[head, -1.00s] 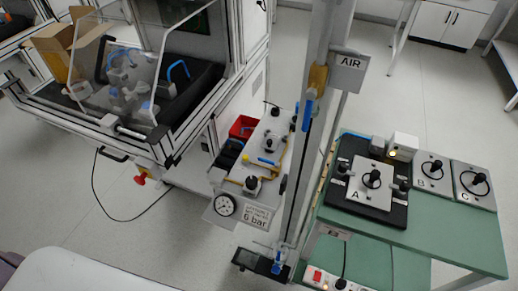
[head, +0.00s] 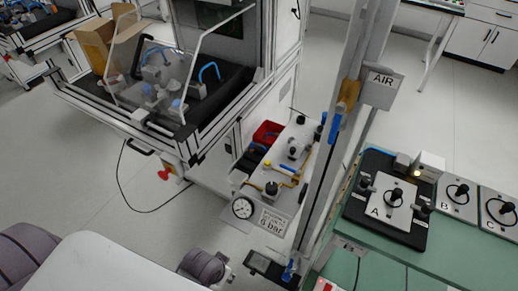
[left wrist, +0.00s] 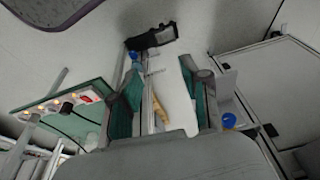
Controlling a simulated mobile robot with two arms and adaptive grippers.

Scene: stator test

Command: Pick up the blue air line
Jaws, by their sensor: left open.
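A blue piece (head: 334,127), which looks like the air line, hangs below a tan holder (head: 348,92) on the grey post (head: 352,60) with the AIR sign (head: 381,85). A second blue piece (head: 290,269) is low on the post, beside a black block; I cannot tell if the two connect. In the left wrist view my left gripper (left wrist: 160,88) is open, its fingers apart with nothing seen held. Blue parts (left wrist: 133,57) show beyond it and at its right. My left arm shows at the bottom of the head view, apart from the upper blue piece. My right gripper is out of view.
A bench unit with a 6 bar sign (head: 272,222), gauge (head: 242,208) and red bin (head: 267,133) stands left of the post. A green table (head: 385,268) with plates A, B and C is at right. A guarded machine (head: 165,100) stands at upper left.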

